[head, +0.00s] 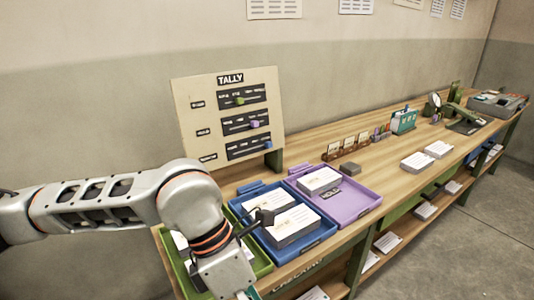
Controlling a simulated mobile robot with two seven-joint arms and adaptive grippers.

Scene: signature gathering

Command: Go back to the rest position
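My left arm (190,205) comes in from the left, bends at a large grey joint and points down over the near end of the table (375,165). Its wrist (224,272) covers much of the green tray (262,264). The gripper itself is beyond the bottom edge, so its fingers are hidden. A black bracket-like part (262,216) juts from beside the wrist over the blue tray (318,236). My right arm and gripper are not in view.
The blue tray and the purple tray (365,199) hold card stacks. A TALLY board (186,100) with coloured sliders stands behind them. Further along are white card stacks (417,161), a teal box (404,121) and a grey tray (497,104). Floor (450,240) is clear at right.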

